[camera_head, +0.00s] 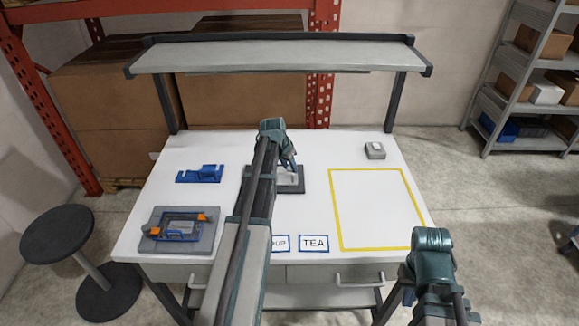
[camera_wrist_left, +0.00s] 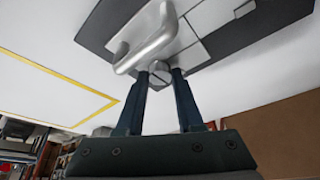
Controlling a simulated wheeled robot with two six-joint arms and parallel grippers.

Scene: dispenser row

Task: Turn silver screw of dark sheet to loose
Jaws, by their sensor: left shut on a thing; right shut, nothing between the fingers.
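The dark sheet (camera_head: 298,189) lies flat at the middle of the white table, partly behind my left arm. In the left wrist view the sheet (camera_wrist_left: 245,40) carries grey panels and a bent silver handle (camera_wrist_left: 150,42). The silver screw (camera_wrist_left: 160,72) sits beside the handle, with a slot in its head. My left gripper (camera_wrist_left: 160,76) is shut on the screw, one finger on each side. In the head view my left gripper (camera_head: 290,166) reaches down over the sheet and hides the screw. My right gripper (camera_head: 404,282) is shut and empty beyond the table's front right corner.
A blue bracket (camera_head: 200,174) and a grey tray (camera_head: 181,243) with a blue-and-orange fixture stand at the left. A yellow-outlined area (camera_head: 380,210) at the right is empty. A small grey box (camera_head: 375,150) stands behind it. A TEA label (camera_head: 314,243) lies at the front.

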